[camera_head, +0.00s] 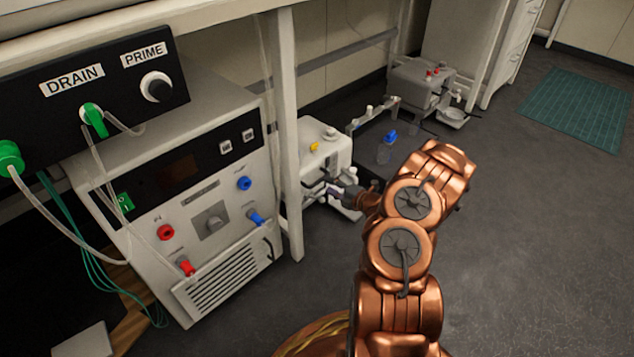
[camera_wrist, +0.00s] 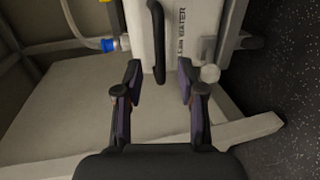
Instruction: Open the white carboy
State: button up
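A white carboy (camera_head: 327,150) with a yellow part (camera_head: 314,147) on top stands low beside the bench leg in the head view. In the wrist view, a white body (camera_wrist: 195,30), apparently this carboy, shows partly cut off letters reading "WATER" and a dark upright bar (camera_wrist: 157,45). My gripper (camera_wrist: 160,82) is open, its two fingers apart in front of the white body with nothing visible between them.
A white bench leg (camera_head: 287,140) stands close left of the carboy. A control box (camera_head: 210,210) with tubes is farther left. A blue-capped bottle (camera_head: 385,150) and a grey container (camera_head: 420,85) stand behind. The floor (camera_head: 530,230) to the right is clear.

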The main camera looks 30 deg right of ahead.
aim_at(321, 181)
jog(key=shift+b+x, duration=1.15)
jog(key=shift+x, duration=1.8)
jog(key=shift+c, duration=0.3)
grip_shut()
